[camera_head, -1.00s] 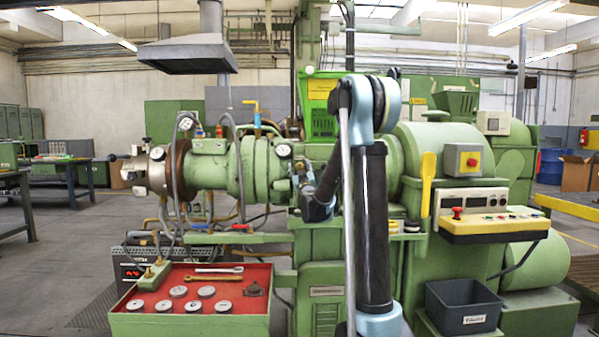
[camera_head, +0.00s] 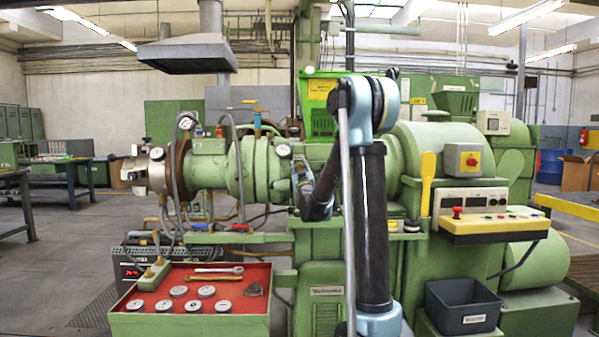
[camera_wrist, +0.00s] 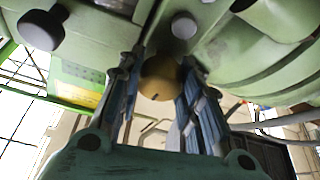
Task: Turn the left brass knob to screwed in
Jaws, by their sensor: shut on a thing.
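A brass knob (camera_wrist: 160,78) shows in the wrist view under the green machine housing, between the two fingers of my gripper (camera_wrist: 158,90). The fingers are closed against its sides, one on each side. A small pale round part (camera_wrist: 184,25) sits on the housing just beyond the knob. In the head view my gripper (camera_head: 302,176) is at the front of the green extruder barrel (camera_head: 248,166), left of my arm. The knob cannot be made out there, and how far it is screwed in cannot be told.
In the head view a red tray (camera_head: 195,300) with gauges and wrenches stands below left. A control panel (camera_head: 488,212) and a dark bin (camera_head: 462,306) are at the right.

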